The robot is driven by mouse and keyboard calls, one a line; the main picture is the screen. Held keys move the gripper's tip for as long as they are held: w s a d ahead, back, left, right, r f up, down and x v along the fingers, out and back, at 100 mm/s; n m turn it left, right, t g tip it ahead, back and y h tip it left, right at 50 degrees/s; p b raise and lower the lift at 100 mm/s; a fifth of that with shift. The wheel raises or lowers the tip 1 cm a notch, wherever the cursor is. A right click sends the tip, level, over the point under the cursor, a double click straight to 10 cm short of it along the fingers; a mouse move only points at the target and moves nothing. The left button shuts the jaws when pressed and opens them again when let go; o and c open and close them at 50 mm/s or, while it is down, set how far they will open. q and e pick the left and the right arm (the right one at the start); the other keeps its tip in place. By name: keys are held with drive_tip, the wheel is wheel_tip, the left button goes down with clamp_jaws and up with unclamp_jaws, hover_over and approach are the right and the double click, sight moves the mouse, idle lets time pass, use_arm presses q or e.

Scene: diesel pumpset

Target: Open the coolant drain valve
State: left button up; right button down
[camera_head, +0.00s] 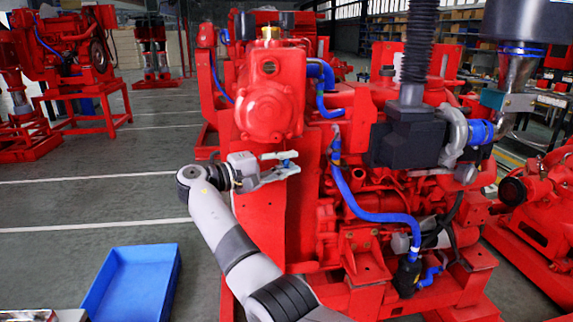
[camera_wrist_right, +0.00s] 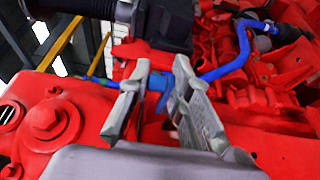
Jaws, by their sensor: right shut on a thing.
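My right gripper (camera_head: 291,162) is at the red engine's front, just below the large rounded red housing. In the wrist view its two grey fingers (camera_wrist_right: 164,75) are closed around a small blue part, which looks like the coolant drain valve's handle (camera_wrist_right: 168,98). A bit of this blue shows between the fingers in the head view (camera_head: 286,162). The fingers hide much of the valve, so its exact turn cannot be told. My left gripper is in neither view.
The red diesel engine (camera_head: 270,105) fills the middle, with a blue hose (camera_head: 352,196) to the right of the gripper. A blue bin (camera_head: 131,284) is on the floor at lower left. Other red machines (camera_head: 75,50) stand behind. The grey floor at left is open.

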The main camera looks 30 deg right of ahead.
drive_tip(key=shift+r, duration=0.5)
drive_tip(key=c, duration=1.8)
unclamp_jaws()
drive_tip(key=shift+w, duration=0.1)
drive_tip(key=shift+o, duration=1.2)
drive_tip(key=shift+f, duration=0.15)
drive_tip(key=shift+f, duration=0.15)
drive_tip(key=a, duration=1.2)
drive_tip(key=shift+s, duration=0.3)
